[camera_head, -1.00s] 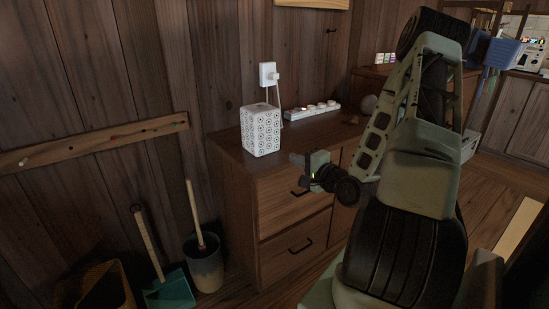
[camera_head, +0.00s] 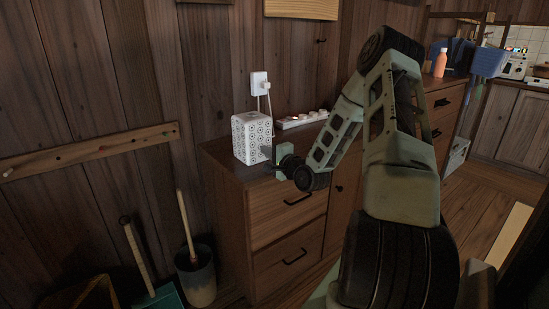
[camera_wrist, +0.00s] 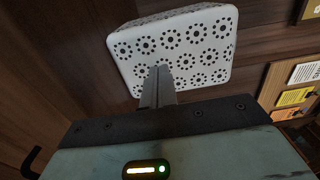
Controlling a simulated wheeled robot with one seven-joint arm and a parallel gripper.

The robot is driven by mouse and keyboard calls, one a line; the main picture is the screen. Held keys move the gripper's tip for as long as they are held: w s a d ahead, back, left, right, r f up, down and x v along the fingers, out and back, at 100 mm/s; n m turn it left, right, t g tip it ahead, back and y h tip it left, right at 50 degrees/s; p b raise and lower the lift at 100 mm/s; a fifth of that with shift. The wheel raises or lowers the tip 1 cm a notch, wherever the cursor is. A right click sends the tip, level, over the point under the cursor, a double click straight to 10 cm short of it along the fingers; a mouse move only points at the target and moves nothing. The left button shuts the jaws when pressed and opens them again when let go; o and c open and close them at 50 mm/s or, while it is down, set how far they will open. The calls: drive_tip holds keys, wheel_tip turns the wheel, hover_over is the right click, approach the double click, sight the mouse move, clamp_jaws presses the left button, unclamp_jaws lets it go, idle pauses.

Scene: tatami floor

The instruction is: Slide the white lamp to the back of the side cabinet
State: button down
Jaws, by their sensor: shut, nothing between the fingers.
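The white lamp (camera_head: 251,137) is a box shape with a dark dotted flower pattern. It stands upright on the left part of the side cabinet's top (camera_head: 225,161), close to the wall. My gripper (camera_head: 268,155) is at the lamp's front right side, just above the cabinet's front edge. In the wrist view the closed fingertips (camera_wrist: 160,72) overlap the lamp's patterned face (camera_wrist: 190,45). They are at or very near its surface; I cannot tell whether they touch. Nothing is between the fingers.
A wall outlet (camera_head: 260,84) with a plug and cord is behind the lamp. A white power strip (camera_head: 300,120) lies behind and right of it. A bucket (camera_head: 197,276) and dustpan (camera_head: 160,299) stand on the floor left of the cabinet.

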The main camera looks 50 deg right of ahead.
drive_tip(key=shift+w, duration=0.2)
drive_tip(key=x, duration=1.5)
drive_tip(key=shift+w, duration=0.3)
